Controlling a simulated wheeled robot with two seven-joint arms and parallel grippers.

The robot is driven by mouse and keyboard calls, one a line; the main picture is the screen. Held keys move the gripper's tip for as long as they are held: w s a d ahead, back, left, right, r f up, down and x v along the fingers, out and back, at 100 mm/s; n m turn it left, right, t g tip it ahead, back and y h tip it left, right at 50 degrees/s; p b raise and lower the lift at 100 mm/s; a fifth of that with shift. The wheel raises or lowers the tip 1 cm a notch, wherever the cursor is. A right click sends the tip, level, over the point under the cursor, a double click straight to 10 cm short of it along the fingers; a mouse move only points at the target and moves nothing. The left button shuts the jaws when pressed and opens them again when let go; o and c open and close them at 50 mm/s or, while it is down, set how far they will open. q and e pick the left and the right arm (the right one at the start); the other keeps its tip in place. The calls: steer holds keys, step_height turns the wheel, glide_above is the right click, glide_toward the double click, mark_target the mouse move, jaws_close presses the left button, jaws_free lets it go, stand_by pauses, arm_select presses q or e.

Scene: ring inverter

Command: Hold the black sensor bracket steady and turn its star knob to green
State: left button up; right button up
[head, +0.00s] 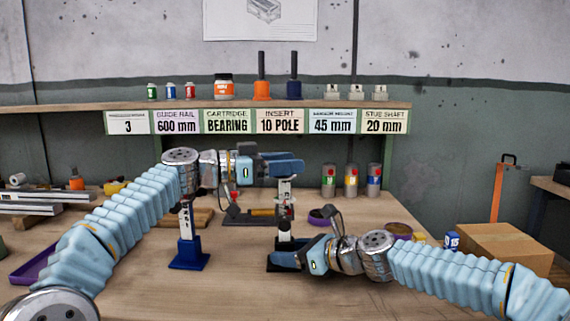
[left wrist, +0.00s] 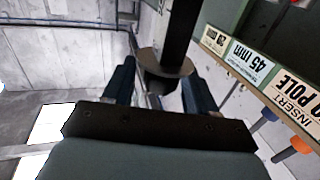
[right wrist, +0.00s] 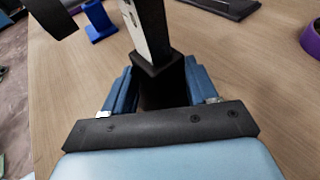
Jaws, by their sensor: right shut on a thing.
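The black sensor bracket (head: 284,212) stands upright on the table in the middle of the head view, with a pale scaled strip on its post. My right gripper (head: 287,259) is shut on its lower post; the right wrist view shows the black socket (right wrist: 160,85) between the fingers. My left gripper (head: 288,164) is at the bracket's top. In the left wrist view a grey-brown disc with a dark hub (left wrist: 164,65) sits between its fingers, which look apart. The star knob's shape and any green mark cannot be made out.
A blue bracket (head: 188,249) stands left of the black one. Behind are a dark tray (head: 243,219), a purple tape roll (head: 322,216) and several spray cans (head: 351,180). A cardboard box (head: 500,243) sits at the right. The front middle of the table is clear.

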arm_select(q)
steer(key=v, duration=1.2)
